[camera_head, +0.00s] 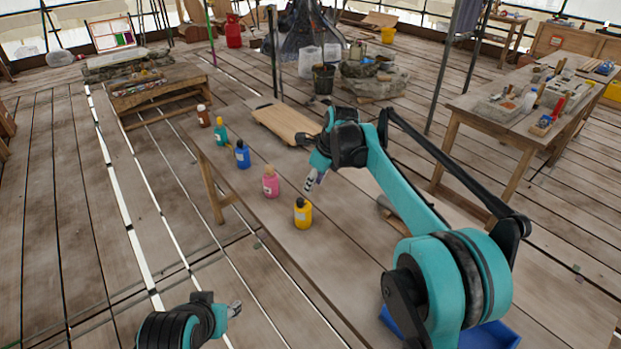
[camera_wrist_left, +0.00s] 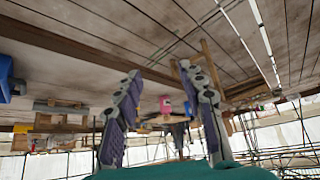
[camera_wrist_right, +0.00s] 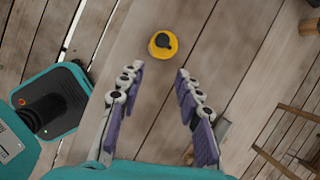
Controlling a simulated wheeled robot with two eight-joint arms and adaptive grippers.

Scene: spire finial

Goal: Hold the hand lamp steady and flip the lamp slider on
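A grey cylindrical thing (camera_head: 388,204) lies on the table, partly behind my right arm. It may be the hand lamp. A grey piece also shows beside the right finger in the right wrist view (camera_wrist_right: 222,129). I cannot make out a slider. My right gripper (camera_head: 313,181) is above the table near the yellow bottle. Its fingers stand apart with nothing between them in the right wrist view (camera_wrist_right: 158,100). My left gripper (camera_head: 235,309) is in front of the table's near edge, apart from everything. Its fingers are spread and empty in the left wrist view (camera_wrist_left: 158,100).
A yellow bottle (camera_head: 303,213), a pink bottle (camera_head: 271,182), a blue bottle (camera_head: 243,154) and further bottles stand along the table's left edge. A wooden board (camera_head: 284,122) lies at the back. A blue tray (camera_head: 491,338) is at the front right, partly behind my right arm.

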